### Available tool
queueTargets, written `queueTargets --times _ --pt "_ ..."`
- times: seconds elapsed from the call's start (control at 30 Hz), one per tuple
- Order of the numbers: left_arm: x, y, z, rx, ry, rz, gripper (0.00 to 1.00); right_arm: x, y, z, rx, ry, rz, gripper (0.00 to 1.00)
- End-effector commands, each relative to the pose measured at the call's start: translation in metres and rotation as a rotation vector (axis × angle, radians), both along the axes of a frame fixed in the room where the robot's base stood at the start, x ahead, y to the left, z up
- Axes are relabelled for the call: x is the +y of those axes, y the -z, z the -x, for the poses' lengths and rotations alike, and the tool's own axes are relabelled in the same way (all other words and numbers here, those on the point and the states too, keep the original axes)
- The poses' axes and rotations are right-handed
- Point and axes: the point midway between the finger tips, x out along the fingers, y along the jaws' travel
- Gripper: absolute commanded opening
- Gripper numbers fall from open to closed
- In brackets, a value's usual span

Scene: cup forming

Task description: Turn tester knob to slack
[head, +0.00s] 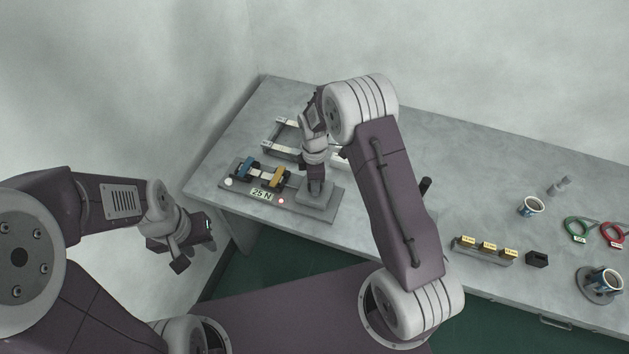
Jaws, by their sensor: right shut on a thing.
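The tester (238,187) is a flat grey plate on the left part of the table. It carries a blue clamp (246,165), a yellow clamp (279,178), a "25 N" label (262,194) and a lit red lamp (281,201). A raised grey block (318,212) sits at its right end. My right gripper (316,190) points down over this block, shut on the tester knob, which the gripper hides. My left gripper (196,247) hangs off the table's left front edge, apart from everything, with its fingers spread and empty.
A metal frame (282,123) lies behind the tester, partly hidden by my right arm. On the right are a rack with several yellow-topped pieces (486,246), a black block (537,259), a cup (531,206), green and red rings (576,230) and a cup on a round stand (604,281).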

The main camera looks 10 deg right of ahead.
Motion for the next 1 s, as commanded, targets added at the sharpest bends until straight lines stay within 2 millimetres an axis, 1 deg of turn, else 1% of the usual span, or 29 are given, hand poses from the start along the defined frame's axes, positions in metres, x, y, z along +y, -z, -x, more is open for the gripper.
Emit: queueTargets --times 0.2,0.6,0.63,0.67,0.7,1.0 --pt "0.0 -0.0009 0.0 0.0 0.0 0.0 0.36 0.0001 -0.0007 -0.0009 -0.003 -0.034 -0.001 0.0" --pt "0.0 -0.0009 0.0 0.0 0.0 0.0 0.36 0.0 -0.0007 -0.0009 -0.003 -0.04 0.0 0.0" --pt "0.0 -0.0009 0.0 0.0 0.0 0.0 0.36 0.0 -0.0007 -0.0009 -0.003 -0.04 0.0 0.43" --pt "0.0 -0.0009 0.0 0.0 0.0 0.0 0.36 0.0 -0.0007 -0.0009 -0.003 -0.04 0.0 0.52" --pt "0.0 -0.0009 0.0 0.0 0.0 0.0 0.36 0.0001 -0.0007 -0.0008 -0.003 -0.04 0.0 0.63" --pt "0.0 -0.0007 0.0 0.0 0.0 0.0 0.36 0.0 -0.001 -0.0004 -0.001 -0.038 0.0 0.63"
